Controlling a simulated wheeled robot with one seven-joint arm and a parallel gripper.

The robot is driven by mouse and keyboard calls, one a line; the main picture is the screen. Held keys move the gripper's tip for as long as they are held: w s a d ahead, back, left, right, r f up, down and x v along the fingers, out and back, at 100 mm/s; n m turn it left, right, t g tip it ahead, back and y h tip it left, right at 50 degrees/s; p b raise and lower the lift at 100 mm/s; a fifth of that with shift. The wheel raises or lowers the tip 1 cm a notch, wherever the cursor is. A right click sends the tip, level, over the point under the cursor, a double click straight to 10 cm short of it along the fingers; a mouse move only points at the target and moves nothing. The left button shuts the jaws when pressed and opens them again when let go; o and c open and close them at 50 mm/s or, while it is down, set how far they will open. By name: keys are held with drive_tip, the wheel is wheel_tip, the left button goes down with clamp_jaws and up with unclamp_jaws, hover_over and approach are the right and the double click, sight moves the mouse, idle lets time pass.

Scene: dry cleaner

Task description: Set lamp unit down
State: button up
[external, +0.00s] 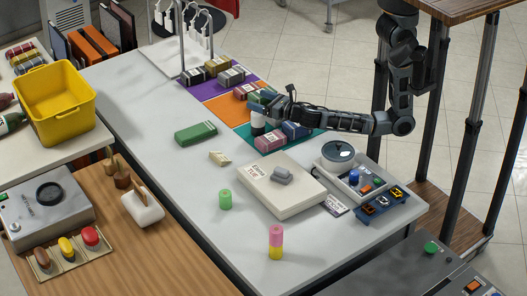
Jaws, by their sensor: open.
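No thing is clearly marked as the lamp unit. One candidate is a small blue unit with several square orange and pale faces (382,206), which sits at the table's right edge beside a grey control box. My gripper (268,108) is at the far end of my outstretched arm, low over the coloured mats in the middle of the table. It is open. A white and dark cylinder (257,124) stands just below and beside it; I cannot tell whether they touch. The fingertips are small and partly hidden among the boxes.
Small boxes (270,141) crowd around my gripper. The white table's (180,185) near-left part is mostly clear.

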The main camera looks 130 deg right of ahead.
sight(264, 120)
drive_tip(key=s+a+f+y+p, duration=0.1)
drive_tip(key=a, duration=0.1)
drive_tip(key=s+a+f+g+y+p, duration=0.1)
drive_tip(key=a+f, duration=0.1)
drive_tip(key=s+a+f+y+p, duration=0.1)
drive_tip(key=a+f, duration=0.1)
drive_tip(key=shift+g+y, duration=0.3)
drive_tip(key=shift+y, duration=0.1)
drive_tip(key=shift+a+f, duration=0.15)
drive_tip(key=shift+f, duration=0.15)
drive_tip(key=x, duration=0.7)
drive_tip(key=shift+w+f, duration=0.25)
drive_tip(key=shift+f, duration=0.1)
drive_tip(key=shift+a, duration=0.1)
drive_tip(key=c, duration=1.3)
